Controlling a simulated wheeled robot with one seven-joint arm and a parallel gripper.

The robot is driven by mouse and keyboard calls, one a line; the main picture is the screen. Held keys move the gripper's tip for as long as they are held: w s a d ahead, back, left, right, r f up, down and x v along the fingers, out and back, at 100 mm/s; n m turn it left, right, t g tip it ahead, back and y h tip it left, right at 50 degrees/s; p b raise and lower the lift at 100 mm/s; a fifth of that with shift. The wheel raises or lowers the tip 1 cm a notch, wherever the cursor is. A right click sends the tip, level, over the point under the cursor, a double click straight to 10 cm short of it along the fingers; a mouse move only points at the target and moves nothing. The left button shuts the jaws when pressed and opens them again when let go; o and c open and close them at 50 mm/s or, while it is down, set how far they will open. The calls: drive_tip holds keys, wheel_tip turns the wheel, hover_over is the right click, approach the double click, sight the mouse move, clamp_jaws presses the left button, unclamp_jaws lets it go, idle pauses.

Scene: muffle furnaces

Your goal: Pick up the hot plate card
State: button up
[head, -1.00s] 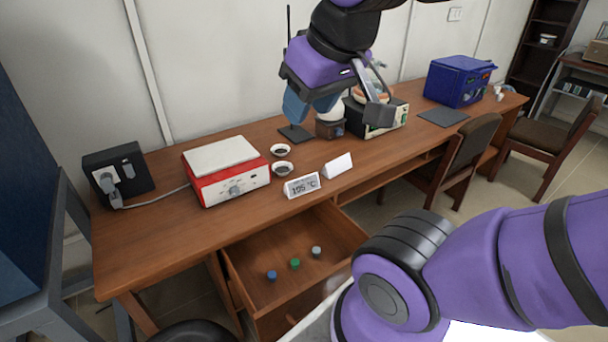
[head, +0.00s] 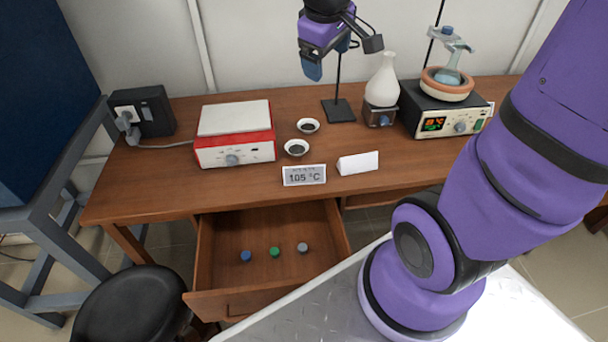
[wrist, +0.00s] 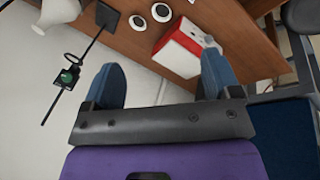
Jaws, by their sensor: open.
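Two small white tent cards stand near the front edge of the desk. The left card (head: 304,175) reads "105 °C" and stands in front of the red hot plate's right side. The right card (head: 358,163) shows a blank face. I cannot tell from its face whether it is the hot plate's. The red hot plate (head: 235,150) with a white top also shows in the wrist view (wrist: 178,56). My gripper (head: 312,70) is high above the back of the desk, apart from both cards. In the wrist view its blue fingers (wrist: 163,78) are spread and empty.
Two small dishes (head: 296,148) sit behind the cards. A white flask (head: 382,82), a stand and a black heater (head: 440,112) are to the right. An open drawer (head: 230,303) with several capped vials juts out below. A black stool (head: 135,310) is at front left.

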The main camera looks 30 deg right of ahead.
drive_tip(key=w+d+f+n+g, duration=0.1)
drive_tip(key=w+d+f+n, duration=0.2)
drive_tip(key=w+f, duration=0.5)
drive_tip(key=n+g+y, duration=0.2)
drive_tip(key=n+y, duration=0.1)
drive_tip(key=n, duration=0.3)
hover_over(304, 173)
drive_tip(key=f, duration=3.1)
drive_tip(key=shift+w+f, duration=0.1)
drive_tip(key=shift+w, duration=0.25)
drive_tip(key=shift+w+d+f, duration=0.1)
drive_tip(key=shift+d+f, duration=0.05)
drive_tip(key=shift+f, duration=1.45)
drive_tip(key=shift+d+f, duration=0.15)
drive_tip(key=shift+f, duration=1.4)
drive_tip(key=c, duration=1)
